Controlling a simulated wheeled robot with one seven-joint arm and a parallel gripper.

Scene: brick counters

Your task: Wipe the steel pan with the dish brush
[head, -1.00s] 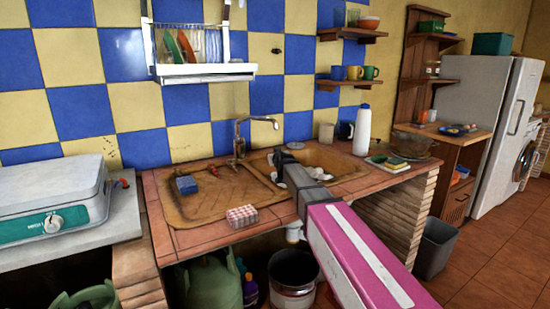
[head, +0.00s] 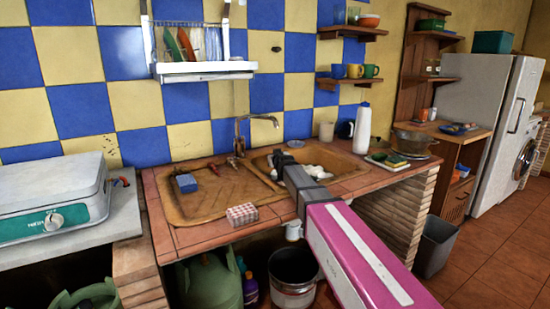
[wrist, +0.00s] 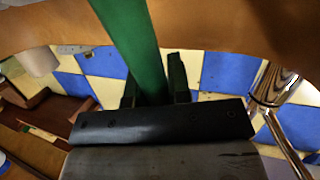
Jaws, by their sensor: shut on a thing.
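My gripper (head: 280,160) is over the right basin of the brown sink (head: 262,162). In the wrist view its two dark fingers (wrist: 154,88) are shut on a long flat green handle (wrist: 145,45), which I take as the dish brush. The handle runs from between the fingers to the top of that view, past the brown sink surface. The brush head is not visible. I cannot make out a steel pan for sure. White dishes (head: 318,170) lie in the basin, partly hidden by my arm.
A chrome tap (head: 258,119) stands behind the sink, close beside the gripper in the wrist view. A blue sponge (head: 186,183) and a checked block (head: 242,215) lie to the left. A white bottle (head: 362,128) and a wide bowl (head: 412,142) stand to the right.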

